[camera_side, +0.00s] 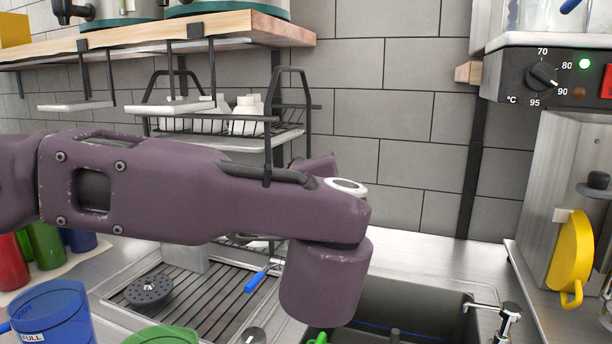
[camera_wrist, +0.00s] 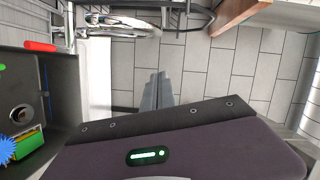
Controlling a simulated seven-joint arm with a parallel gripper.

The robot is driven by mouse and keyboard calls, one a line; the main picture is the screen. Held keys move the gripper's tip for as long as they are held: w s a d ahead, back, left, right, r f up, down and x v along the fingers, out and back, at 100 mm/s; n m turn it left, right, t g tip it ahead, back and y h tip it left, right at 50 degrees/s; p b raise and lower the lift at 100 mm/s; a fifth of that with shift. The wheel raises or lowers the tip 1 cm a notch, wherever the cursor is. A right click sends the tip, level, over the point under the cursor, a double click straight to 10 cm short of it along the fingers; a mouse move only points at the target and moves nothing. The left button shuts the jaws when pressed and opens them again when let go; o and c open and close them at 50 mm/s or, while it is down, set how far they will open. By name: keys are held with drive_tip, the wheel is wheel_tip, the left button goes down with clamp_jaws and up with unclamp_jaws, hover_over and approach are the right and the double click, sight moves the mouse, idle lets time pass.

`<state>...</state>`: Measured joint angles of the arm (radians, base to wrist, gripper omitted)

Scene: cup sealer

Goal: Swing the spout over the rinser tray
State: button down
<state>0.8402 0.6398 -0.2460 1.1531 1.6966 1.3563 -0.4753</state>
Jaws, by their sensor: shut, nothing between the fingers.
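The rinser tray appears to be the slatted metal drain tray (camera_side: 205,318) at lower centre left in the side view, with a round dark perforated rinser (camera_side: 148,290) on it. A blue-tipped lever (camera_side: 256,282) on a silver fitting stands at the tray's right side, partly behind my arm. I cannot make out the spout for certain; my arm covers the area between tray and sink. In the wrist view my gripper (camera_wrist: 157,82) is shut and empty, with the tiled wall beyond it. It is hidden in the side view.
The dark sink (camera_side: 415,305) lies right of my wrist; the wrist view shows a sponge (camera_wrist: 28,144) in it and a red handle (camera_wrist: 40,46) at its edge. A wooden shelf (camera_side: 150,35) hangs above my arm. Blue cup (camera_side: 52,312) stands front left.

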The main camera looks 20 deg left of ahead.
drive_tip(key=w+a+f, duration=0.1)
drive_tip(key=w+a, duration=0.6)
drive_tip(key=w, duration=0.2)
drive_tip(key=shift+f, duration=0.4)
drive_tip(key=shift+a, duration=0.1)
